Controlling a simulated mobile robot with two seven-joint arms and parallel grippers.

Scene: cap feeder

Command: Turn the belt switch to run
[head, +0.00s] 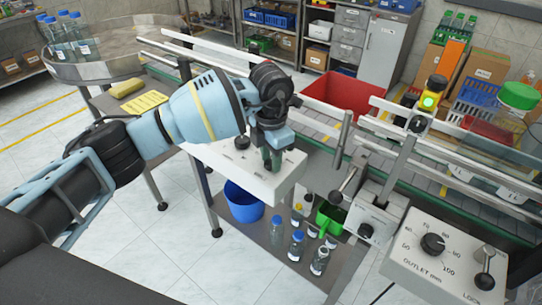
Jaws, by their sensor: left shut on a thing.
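My left gripper (272,160) points down onto the top of a white control box (256,185) in the middle of the head view. Its fingers are shut on a switch on that box, taken to be the belt switch. The fingers hide the switch, so its position and any lettering cannot be read. A separate small black knob (242,142) stands on the same box, left of the fingers and apart from them. My right gripper is not in view.
At the right stands an outlet panel (415,272) with a dial and lock lever. A lit green button (428,102) sits beside the railed conveyor. A red bin (345,97) stands behind. A blue bucket (243,204) and several bottles are below the box.

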